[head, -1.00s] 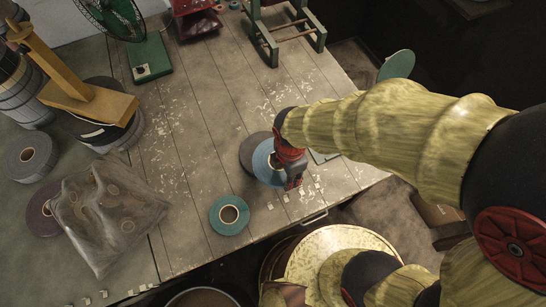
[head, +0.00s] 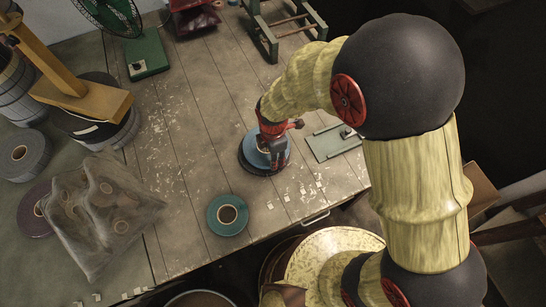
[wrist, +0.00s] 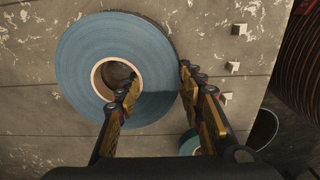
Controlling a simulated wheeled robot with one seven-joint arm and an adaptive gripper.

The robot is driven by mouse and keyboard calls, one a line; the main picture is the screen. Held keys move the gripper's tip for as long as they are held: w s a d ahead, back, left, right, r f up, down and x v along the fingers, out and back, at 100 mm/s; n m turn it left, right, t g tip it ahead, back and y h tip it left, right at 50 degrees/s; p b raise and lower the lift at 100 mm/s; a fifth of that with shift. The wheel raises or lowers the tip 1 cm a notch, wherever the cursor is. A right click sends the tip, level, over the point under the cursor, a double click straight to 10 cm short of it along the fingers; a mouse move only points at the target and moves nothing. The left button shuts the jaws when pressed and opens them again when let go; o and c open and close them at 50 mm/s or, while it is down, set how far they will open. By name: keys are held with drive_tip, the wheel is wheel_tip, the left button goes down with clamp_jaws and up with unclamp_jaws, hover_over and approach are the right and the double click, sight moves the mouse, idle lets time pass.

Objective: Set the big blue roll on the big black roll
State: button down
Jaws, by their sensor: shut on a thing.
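The big blue roll (head: 250,148) is over the big black roll (head: 254,170), whose dark rim shows below and around it in the head view. My gripper (head: 272,152) is shut on the blue roll's wall. In the wrist view, one finger of my gripper (wrist: 158,85) is at the hole of the blue roll (wrist: 85,60) and the other is outside its right edge. The blue roll nearly covers the black one. I cannot tell whether the two rolls touch.
A smaller teal roll (head: 228,229) lies near the table's front edge. A grey-green plate (head: 328,143) lies to the right. A crumpled translucent bag (head: 110,215), a grey roll (head: 32,160) and a yellow-armed stand (head: 95,105) are at left.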

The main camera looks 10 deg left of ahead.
drive_tip(key=shift+f, duration=0.3)
drive_tip(key=shift+f, duration=0.55)
drive_tip(key=shift+f+b, duration=0.1)
drive_tip(key=shift+b, duration=0.2)
drive_tip(key=c, duration=1.2)
unclamp_jaws()
drive_tip(key=shift+o, duration=0.3)
wheel_tip(320, 180, up, 13)
drive_tip(key=p, duration=0.3)
drive_tip(key=shift+p, duration=0.3)
